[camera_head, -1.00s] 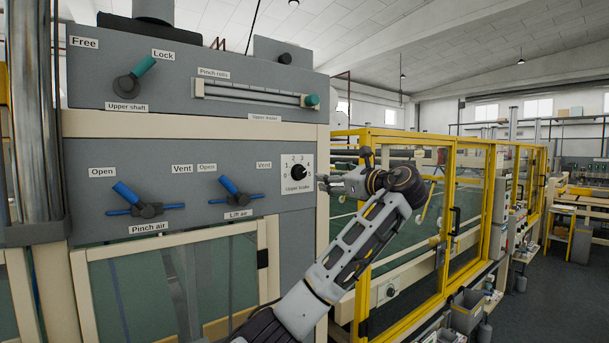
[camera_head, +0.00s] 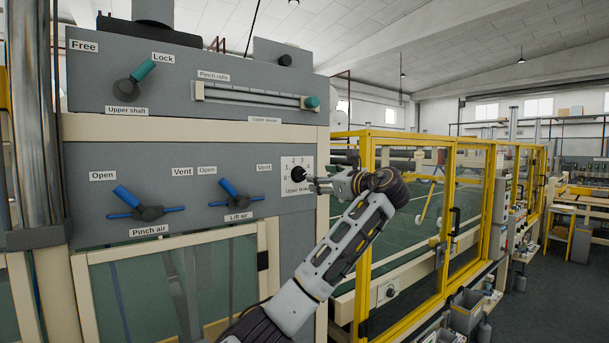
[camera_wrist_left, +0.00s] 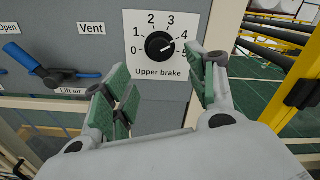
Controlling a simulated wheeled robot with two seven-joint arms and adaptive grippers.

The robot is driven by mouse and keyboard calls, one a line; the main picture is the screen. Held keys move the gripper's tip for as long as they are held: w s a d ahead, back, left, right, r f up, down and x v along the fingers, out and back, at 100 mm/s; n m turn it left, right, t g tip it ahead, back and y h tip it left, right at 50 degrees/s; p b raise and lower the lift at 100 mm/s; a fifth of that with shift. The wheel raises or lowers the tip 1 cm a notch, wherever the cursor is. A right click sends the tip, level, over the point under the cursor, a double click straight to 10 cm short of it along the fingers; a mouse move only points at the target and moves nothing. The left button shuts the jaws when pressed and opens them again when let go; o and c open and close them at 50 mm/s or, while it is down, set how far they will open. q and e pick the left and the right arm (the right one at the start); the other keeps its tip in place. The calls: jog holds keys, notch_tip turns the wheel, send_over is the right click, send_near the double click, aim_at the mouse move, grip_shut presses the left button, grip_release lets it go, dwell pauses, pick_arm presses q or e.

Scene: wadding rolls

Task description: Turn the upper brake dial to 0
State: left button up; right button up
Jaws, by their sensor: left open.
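The upper brake dial (camera_wrist_left: 159,45) is a round black knob on a white scale plate marked from 0 at the left up over the top. In the left wrist view its white mark points right and slightly up, near the 4. My right gripper is not in view.
Left of the dial are the blue lift air lever (camera_head: 237,193) and pinch air lever (camera_head: 135,205). Above are the upper shaft lever (camera_head: 134,82) and pinch rolls slider (camera_head: 255,95). A yellow guard frame (camera_head: 365,230) stands close at the right.

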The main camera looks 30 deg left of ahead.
aim_at(303, 175)
pick_arm(q)
jog(key=p+x, duration=0.2)
jog(key=x, duration=0.7)
jog(key=shift+w+a+p, duration=0.1)
jog(key=shift+a+p, duration=0.25)
jog(key=shift+c, duration=1)
jog(key=c, duration=0.8)
jog(key=shift+c, duration=0.2)
